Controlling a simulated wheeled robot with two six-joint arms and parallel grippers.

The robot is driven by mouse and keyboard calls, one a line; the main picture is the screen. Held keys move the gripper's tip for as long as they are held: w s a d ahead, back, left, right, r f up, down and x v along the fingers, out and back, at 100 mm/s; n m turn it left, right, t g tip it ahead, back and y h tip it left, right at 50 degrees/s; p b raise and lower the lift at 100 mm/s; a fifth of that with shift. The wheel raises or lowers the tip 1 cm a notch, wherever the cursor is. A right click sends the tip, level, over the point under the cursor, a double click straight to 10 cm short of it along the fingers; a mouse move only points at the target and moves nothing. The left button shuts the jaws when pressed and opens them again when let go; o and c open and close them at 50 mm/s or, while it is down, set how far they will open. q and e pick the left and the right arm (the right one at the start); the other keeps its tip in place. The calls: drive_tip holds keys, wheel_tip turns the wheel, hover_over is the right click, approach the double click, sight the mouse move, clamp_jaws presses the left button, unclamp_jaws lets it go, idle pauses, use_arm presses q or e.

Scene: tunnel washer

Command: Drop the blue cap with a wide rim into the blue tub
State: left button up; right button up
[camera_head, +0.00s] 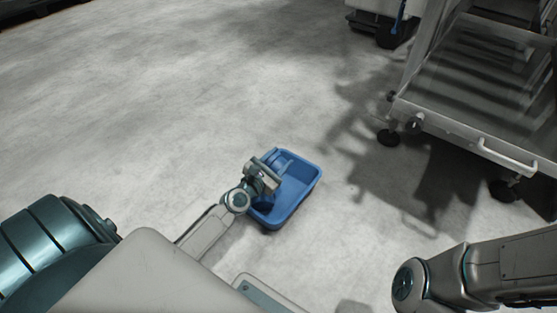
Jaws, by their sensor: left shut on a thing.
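The blue tub (300,197) stands on the floor near the middle of the view, its open top facing up. My left gripper (272,170) is over the tub's left part, with its wrist covering some of the left rim. It is shut on the blue cap (281,159), a blue rounded piece that shows at the jaws against the similar blue of the tub. Most of the cap and its rim are hidden by the gripper, and I cannot tell whether it touches the tub. My right arm shows at the lower right, but its gripper is out of view.
A grey wheeled cart (470,130) with a shelf and handle stands at the upper right. Another wheeled unit (385,12) stands at the top. The pale floor (150,110) left of the tub is clear.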

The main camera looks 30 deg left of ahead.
use_arm(q)
drive_tip(key=o, duration=1.2)
drive_tip(key=shift+o, duration=0.2)
drive_tip(key=shift+f, duration=0.1)
drive_tip(key=shift+s, duration=0.45)
drive_tip(key=s+b, duration=0.1)
drive_tip(key=s, duration=0.9)
drive_tip(key=shift+a, duration=0.4)
drive_tip(key=shift+w, duration=0.1)
